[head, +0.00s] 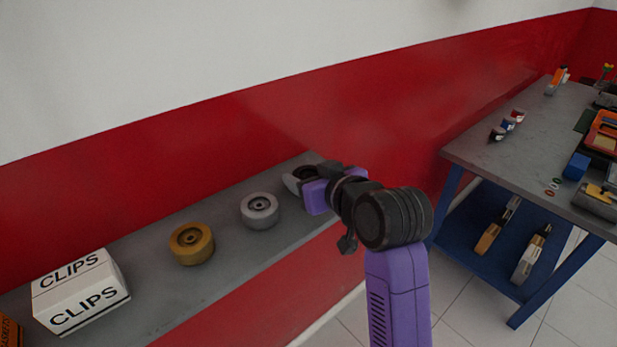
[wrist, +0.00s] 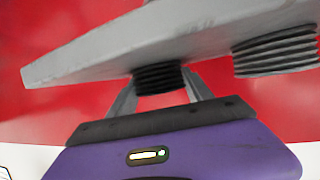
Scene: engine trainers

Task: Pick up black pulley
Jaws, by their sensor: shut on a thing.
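The black pulley (wrist: 158,79) shows in the wrist view as a dark ribbed cylinder. It sits between the two grey fingers of my gripper (wrist: 160,90), which is shut on it. In the head view my gripper (head: 302,178) is at the far right end of the grey shelf, and the black pulley is mostly hidden by the fingers and the purple gripper body. I cannot tell clearly whether the pulley still touches the shelf.
A silver pulley (head: 259,210) and a gold pulley (head: 191,244) stand left of my gripper on the shelf (head: 220,265). A white CLIPS box (head: 80,290) stands further left. A blue-legged workbench (head: 485,165) with tools is at the right. The red wall is close behind the shelf.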

